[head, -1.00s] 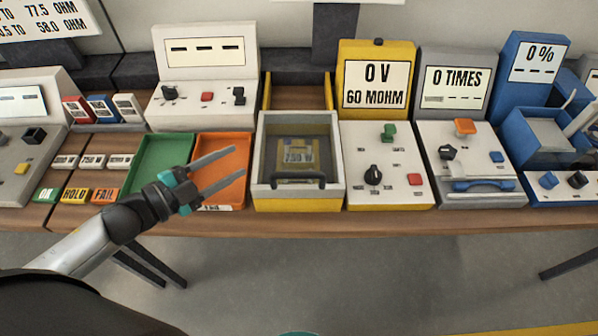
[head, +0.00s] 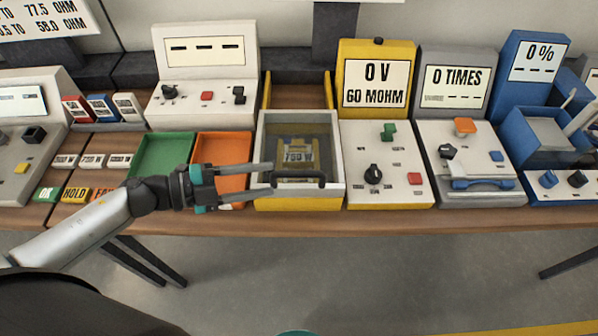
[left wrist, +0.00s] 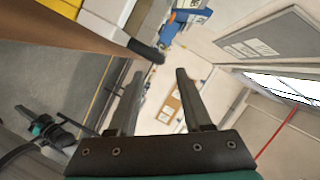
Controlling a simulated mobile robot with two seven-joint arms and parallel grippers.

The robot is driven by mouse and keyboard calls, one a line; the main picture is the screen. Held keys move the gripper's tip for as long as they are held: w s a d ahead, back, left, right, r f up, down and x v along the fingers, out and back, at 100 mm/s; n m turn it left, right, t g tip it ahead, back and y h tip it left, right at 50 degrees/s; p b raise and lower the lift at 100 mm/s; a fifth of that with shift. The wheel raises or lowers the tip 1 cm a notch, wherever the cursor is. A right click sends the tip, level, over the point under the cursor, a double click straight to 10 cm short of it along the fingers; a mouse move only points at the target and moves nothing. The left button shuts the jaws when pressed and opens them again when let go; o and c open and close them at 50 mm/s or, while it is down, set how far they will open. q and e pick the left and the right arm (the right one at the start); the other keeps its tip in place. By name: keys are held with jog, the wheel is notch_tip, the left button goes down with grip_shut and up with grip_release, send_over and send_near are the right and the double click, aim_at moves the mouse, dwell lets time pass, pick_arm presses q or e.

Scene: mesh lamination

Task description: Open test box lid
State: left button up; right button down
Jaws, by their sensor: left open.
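The test box (head: 300,203) is yellow and grey and stands at the table's front edge in the middle of the head view. Its lid is a grey frame (head: 260,150) with a see-through dark pane and a black handle (head: 298,184) along the front; it looks closed. A yellow part labelled 750 W shows through the pane. My left gripper (head: 271,179) is open, its fingertips at the handle's left end; contact cannot be told. The handle also shows near one fingertip in the left wrist view (left wrist: 147,50). A dark and teal part, likely my right gripper (left wrist: 47,130), shows small there.
A green tray (head: 165,150) and an orange tray (head: 222,147) lie left of the box, the orange one under my left gripper. A yellow meter unit (head: 385,165) stands close on the right. Free floor lies before the table.

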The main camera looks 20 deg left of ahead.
aim_at(287, 176)
pick_arm(q)
jog(key=x, duration=0.8)
jog(key=shift+d, duration=0.1)
grip_shut()
dwell(1.3)
